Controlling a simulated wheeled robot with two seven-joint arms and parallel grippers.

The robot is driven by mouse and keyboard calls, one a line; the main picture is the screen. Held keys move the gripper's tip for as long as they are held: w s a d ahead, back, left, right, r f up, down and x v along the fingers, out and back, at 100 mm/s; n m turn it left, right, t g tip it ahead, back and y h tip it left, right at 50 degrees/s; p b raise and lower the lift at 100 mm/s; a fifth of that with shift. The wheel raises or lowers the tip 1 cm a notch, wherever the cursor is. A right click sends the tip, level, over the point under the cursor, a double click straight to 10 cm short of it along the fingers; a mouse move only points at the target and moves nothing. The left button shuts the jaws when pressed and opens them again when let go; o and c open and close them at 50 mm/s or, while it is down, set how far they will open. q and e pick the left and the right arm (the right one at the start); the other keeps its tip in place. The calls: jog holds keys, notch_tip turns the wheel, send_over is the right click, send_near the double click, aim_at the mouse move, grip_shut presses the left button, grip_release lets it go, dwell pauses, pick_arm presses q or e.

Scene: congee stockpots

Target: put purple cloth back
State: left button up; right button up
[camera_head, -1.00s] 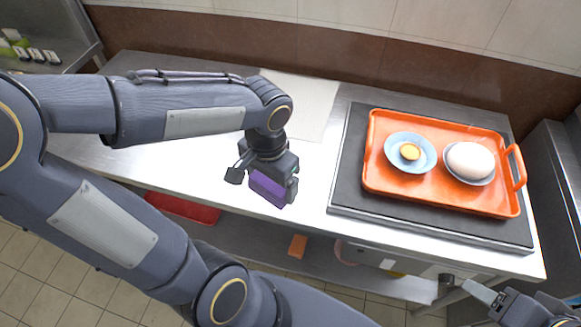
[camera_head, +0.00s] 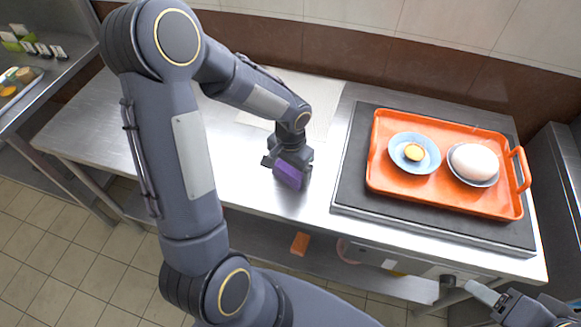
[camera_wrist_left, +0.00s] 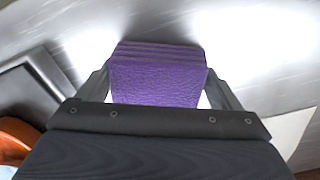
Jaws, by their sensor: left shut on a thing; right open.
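The purple cloth (camera_head: 289,177) is a folded, blocky bundle held in my left gripper (camera_head: 291,168) over the front part of the steel counter. In the left wrist view the purple cloth (camera_wrist_left: 156,78) sits between the two fingers of my left gripper (camera_wrist_left: 158,88), which are shut on its sides. Bright counter surface shows beyond it; I cannot tell whether the cloth touches the counter. My right gripper (camera_head: 487,296) is at the lower right, in front of the counter, open and apart from everything; only part of it shows.
An orange tray (camera_head: 386,188) with a blue bowl (camera_head: 428,167) and a bowl with a white round item (camera_head: 475,163) stands on a dark slab (camera_head: 349,190) to the right. A pale sheet (camera_head: 322,112) lies behind my left gripper. The counter (camera_head: 240,165) left of it is bare.

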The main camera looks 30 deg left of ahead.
aim_at(290, 167)
pick_arm(q)
jog(key=shift+f, duration=0.25)
jog(key=o, duration=0.7)
notch_tip(290, 167, up, 12)
jog(key=r, duration=0.1)
jog(key=s+d+r+n+t+h, duration=0.1)
jog(key=s+d+r+t+h, duration=0.1)
jog(key=s, duration=0.6)
jog(key=s+d+r+n+t+h, duration=0.1)
jog(key=s+d+r+n+t, duration=0.1)
jog(key=s, duration=0.7)
jog(key=shift+r+n+t+h+p, duration=0.3)
jog(key=shift+r+t+h, duration=0.1)
jog(key=shift+r+t, duration=0.35)
jog(key=shift+d+f, duration=0.1)
